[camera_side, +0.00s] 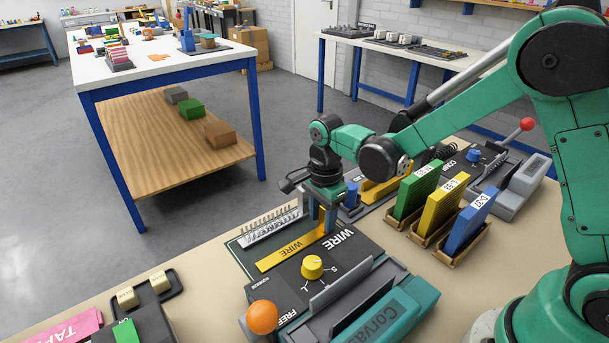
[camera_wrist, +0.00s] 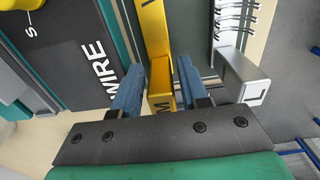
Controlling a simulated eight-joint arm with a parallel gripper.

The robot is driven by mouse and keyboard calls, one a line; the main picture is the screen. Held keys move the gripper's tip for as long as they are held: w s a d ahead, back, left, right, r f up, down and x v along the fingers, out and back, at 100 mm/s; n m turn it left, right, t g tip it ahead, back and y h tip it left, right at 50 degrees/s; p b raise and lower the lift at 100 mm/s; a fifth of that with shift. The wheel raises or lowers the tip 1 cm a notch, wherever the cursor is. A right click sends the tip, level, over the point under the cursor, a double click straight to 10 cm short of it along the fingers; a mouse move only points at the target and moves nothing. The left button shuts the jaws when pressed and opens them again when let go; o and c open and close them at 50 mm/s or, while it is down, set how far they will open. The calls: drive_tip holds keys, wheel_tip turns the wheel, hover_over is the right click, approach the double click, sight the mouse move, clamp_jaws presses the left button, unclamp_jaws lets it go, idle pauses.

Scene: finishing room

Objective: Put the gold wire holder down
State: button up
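The gold wire holder (camera_side: 291,251) is a flat golden bar marked WIRE with an upright tab at one end. In the side view it lies low along the dark WIRE panel (camera_side: 347,246), beside the white coil-bound strip; whether it rests fully on the surface is unclear. My gripper (camera_side: 324,213) points down at the tab. In the wrist view the gold holder (camera_wrist: 158,60) runs between the two blue fingers of my gripper (camera_wrist: 157,75). The fingers stand close on both sides of the tab. I cannot tell whether they press on it.
A yellow knob (camera_side: 312,267) and an orange ball (camera_side: 262,317) are nearby on the panel side. Green, yellow and blue upright cards (camera_side: 443,205) stand in wooden holders to the right. A blue post (camera_side: 351,195) is just behind my gripper. Bare tabletop (camera_side: 215,275) shows at the left.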

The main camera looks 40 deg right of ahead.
drive_tip(key=shift+r, duration=0.15)
wheel_tip(320, 180, up, 11)
drive_tip(key=s+d+n+t, duration=0.3)
drive_tip(key=s+n+t, duration=0.4)
drive_tip(key=n, duration=1.1)
drive_tip(key=shift+s+r, duration=0.15)
drive_tip(key=shift+s, duration=0.8)
